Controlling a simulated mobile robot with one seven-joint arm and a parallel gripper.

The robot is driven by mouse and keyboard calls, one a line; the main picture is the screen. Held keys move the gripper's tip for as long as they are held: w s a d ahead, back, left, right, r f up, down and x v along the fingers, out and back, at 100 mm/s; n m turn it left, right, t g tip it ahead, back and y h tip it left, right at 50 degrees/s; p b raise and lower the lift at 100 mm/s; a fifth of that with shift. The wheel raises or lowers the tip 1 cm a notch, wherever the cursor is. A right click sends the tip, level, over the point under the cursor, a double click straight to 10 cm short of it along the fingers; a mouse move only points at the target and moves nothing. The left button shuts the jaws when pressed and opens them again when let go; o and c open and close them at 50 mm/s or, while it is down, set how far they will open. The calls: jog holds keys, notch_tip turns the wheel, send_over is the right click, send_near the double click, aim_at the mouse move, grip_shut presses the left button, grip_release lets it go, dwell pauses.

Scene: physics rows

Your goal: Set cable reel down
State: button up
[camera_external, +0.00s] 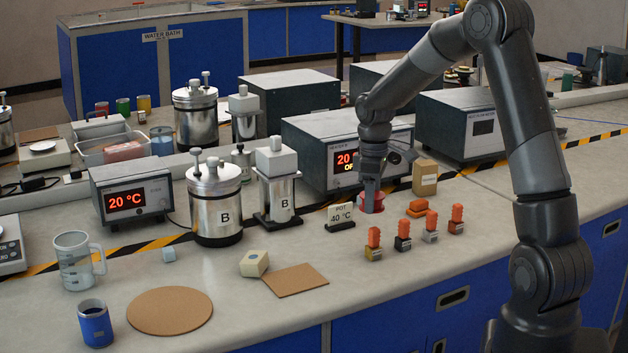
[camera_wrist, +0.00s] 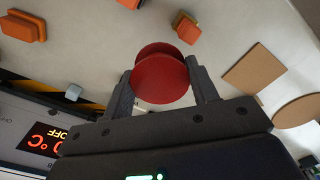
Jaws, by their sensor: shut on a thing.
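The red cable reel (camera_wrist: 160,80) is between the two fingers of my gripper (camera_wrist: 163,88) in the wrist view, with its round flanges showing. In the external view the reel (camera_external: 373,204) is at the tip of my downward-pointing gripper (camera_external: 371,190), low over the counter (camera_external: 345,258). It is in front of a grey box with a red display. I cannot tell whether the reel touches the counter. My gripper is shut on the reel, and the fingers partly hide its sides.
A cardboard box (camera_external: 425,178) stands close to the right of the reel. Brown mats (camera_external: 295,280) lie farther left.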

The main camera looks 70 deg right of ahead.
jog(key=shift+s+d+r, duration=0.25)
jog(key=shift+s+r, duration=0.1)
jog(key=shift+s, duration=0.1)
jog(key=w+a+n, duration=0.3)
jog(key=w+a, duration=0.2)
jog(key=w, duration=0.7)
jog(key=n, duration=0.6)
send_over(162, 293)
jog(key=f, duration=0.6)
jog(key=shift+s+d, duration=0.15)
jog(key=shift+d, duration=0.1)
jog(key=shift+a+f, duration=0.25)
jog(key=shift+f, duration=1.85)
jog(key=shift+f, duration=0.2)
